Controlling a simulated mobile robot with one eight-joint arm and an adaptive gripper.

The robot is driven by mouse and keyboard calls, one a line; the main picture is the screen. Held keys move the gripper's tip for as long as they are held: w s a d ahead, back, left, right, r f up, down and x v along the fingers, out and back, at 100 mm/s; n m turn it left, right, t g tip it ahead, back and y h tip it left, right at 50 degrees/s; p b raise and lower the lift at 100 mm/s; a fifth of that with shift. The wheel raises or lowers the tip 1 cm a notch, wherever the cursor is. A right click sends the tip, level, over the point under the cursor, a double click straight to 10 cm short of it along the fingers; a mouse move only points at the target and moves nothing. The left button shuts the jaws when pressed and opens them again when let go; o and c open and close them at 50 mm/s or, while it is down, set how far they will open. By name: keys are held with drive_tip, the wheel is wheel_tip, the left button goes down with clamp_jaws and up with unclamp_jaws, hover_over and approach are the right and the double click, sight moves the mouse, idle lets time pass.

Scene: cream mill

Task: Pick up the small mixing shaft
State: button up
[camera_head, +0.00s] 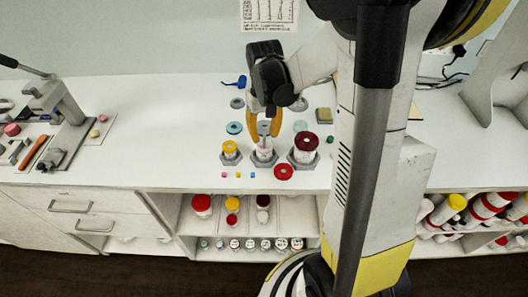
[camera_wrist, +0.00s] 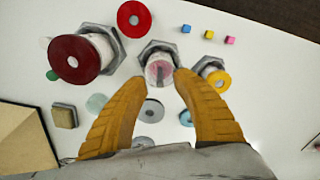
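A small grey upright piece, which looks like the mixing shaft (camera_wrist: 159,71), stands in the open middle jar (camera_wrist: 161,57). The jar has a pinkish inside and sits in a grey hexagonal holder; it also shows in the head view (camera_head: 264,153). My gripper (camera_wrist: 160,78) is above this jar with its two yellow fingers apart, one on each side of the grey piece. It also shows in the head view (camera_head: 264,131), pointing down. I see no clear contact between the fingers and the piece. The shaft's lower part is hidden in the jar.
A red-lidded jar (camera_head: 306,144) and a yellow-ringed jar (camera_head: 230,149) stand close on either side. A red ring (camera_head: 283,172) and several small cubes (camera_head: 238,174) lie in front. A press (camera_head: 57,110) stands at left. The counter (camera_head: 170,130) between is clear.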

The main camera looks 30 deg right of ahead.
wheel_tip(320, 180, down, 2)
drive_tip(key=shift+w+f, duration=0.1)
drive_tip(key=shift+f, duration=0.1)
drive_tip(key=shift+r, duration=0.1)
clamp_jaws()
wheel_tip(320, 180, up, 11)
drive_tip(key=p, duration=0.3)
drive_tip(key=shift+f, duration=0.2)
